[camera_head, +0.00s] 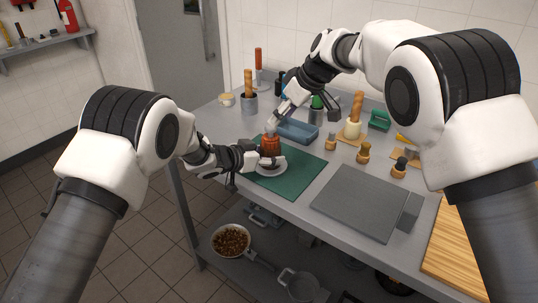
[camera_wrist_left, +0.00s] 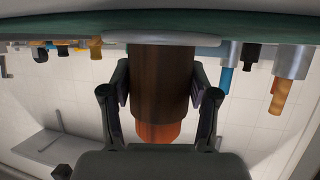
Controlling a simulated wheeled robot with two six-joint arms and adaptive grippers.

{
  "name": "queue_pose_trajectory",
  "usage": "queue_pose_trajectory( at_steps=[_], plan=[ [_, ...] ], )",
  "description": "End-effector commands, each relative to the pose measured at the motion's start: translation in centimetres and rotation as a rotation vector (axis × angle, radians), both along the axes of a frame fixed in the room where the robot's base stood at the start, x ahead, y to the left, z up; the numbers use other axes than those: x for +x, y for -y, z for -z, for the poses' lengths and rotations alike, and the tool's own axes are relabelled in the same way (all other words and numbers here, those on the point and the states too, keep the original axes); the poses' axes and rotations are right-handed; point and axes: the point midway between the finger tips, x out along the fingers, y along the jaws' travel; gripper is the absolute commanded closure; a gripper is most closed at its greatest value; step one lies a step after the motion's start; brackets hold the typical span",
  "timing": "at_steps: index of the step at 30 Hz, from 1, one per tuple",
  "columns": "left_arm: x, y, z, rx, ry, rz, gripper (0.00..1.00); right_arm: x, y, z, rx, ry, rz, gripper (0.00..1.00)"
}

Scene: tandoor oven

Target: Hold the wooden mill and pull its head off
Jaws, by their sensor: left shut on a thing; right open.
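The wooden mill (camera_head: 270,147) stands upright on a small white plate (camera_head: 272,170) on the green mat. It has a reddish-brown body. My left gripper (camera_head: 262,160) reaches in from the left and is shut around the mill's body. In the left wrist view, which is upside down, the fingers (camera_wrist_left: 160,88) lie on both sides of the dark brown mill (camera_wrist_left: 160,70), and its orange-red head (camera_wrist_left: 158,131) shows beyond them.
A blue tray (camera_head: 297,131) lies behind the mill. A grey slab (camera_head: 362,203) lies to the right. Several small wooden-handled tools and holders stand toward the back and right. The green mat (camera_head: 288,184) has bare room in front of the plate.

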Motion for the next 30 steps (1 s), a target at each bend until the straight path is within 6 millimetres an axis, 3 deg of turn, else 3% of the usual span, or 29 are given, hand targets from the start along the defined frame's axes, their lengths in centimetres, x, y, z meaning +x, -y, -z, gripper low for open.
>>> queue_pose_trajectory(
  at_steps=[12, 24, 28, 29, 30],
  plan=[
    [-0.1, 0.0, 0.1, 0.001, -0.002, 0.001, 0.82, 1.8, -2.7, 5.4, 0.000, -0.004, -0.001, 0.47],
    [-0.1, 0.0, 0.1, 0.001, -0.002, 0.001, 0.82, 2.2, -3.1, 6.3, 0.000, -0.002, 0.000, 0.47],
    [-0.1, 0.0, 0.1, 0.001, -0.002, 0.001, 0.82, 2.2, -3.1, 6.3, 0.000, -0.002, 0.000, 0.94],
    [-0.1, 0.0, 0.1, 0.001, -0.002, 0.001, 0.82, 2.2, -3.1, 6.3, 0.000, -0.002, 0.000, 1.00],
    [-0.1, 0.0, 0.1, 0.001, -0.002, 0.001, 0.82, 2.2, -3.1, 6.3, 0.000, -0.002, 0.000, 1.00]
  ],
)
